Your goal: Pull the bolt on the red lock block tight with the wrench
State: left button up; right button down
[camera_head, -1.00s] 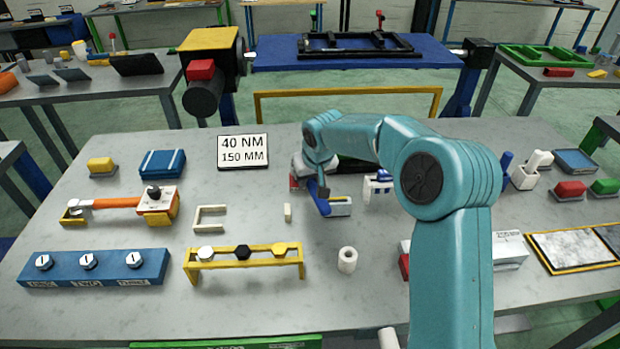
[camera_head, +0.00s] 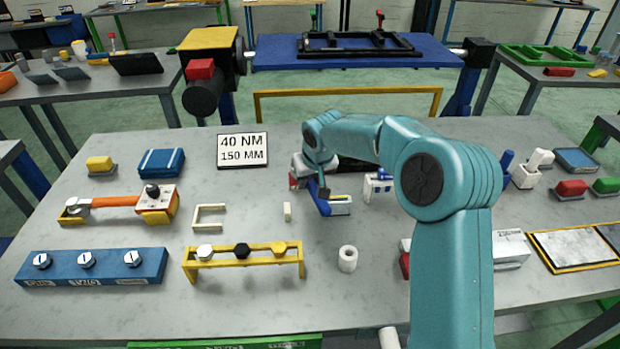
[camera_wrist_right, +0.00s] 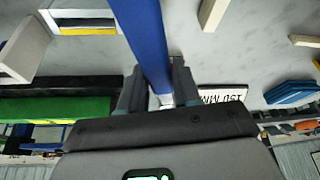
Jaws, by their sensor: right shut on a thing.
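My right gripper (camera_head: 318,185) is low over the middle of the table, behind my arm's wrist. In the right wrist view the gripper (camera_wrist_right: 158,92) is shut on a long blue bar (camera_wrist_right: 146,38), which looks like the wrench handle. The blue bar (camera_head: 321,206) also shows in the head view, beside a white and blue block with a yellow strip (camera_head: 340,204). A small red patch (camera_head: 293,183) shows left of the gripper, possibly the red lock block. The bolt and the wrench's working end are hidden. My left gripper is out of view.
A sign reading 40 NM, 150 MM (camera_head: 243,150) stands behind left. An orange-handled tool (camera_head: 115,202) lies left. A yellow rack with bolts (camera_head: 230,262), a white ring (camera_head: 347,259) and a white bracket (camera_head: 208,215) are nearby. Bare tabletop shows between them.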

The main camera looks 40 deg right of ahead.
jog(key=shift+f+b, duration=0.35)
jog(key=shift+f, duration=0.05)
dwell(0.5)
jog(key=c, duration=1.4)
grip_release()
grip_shut()
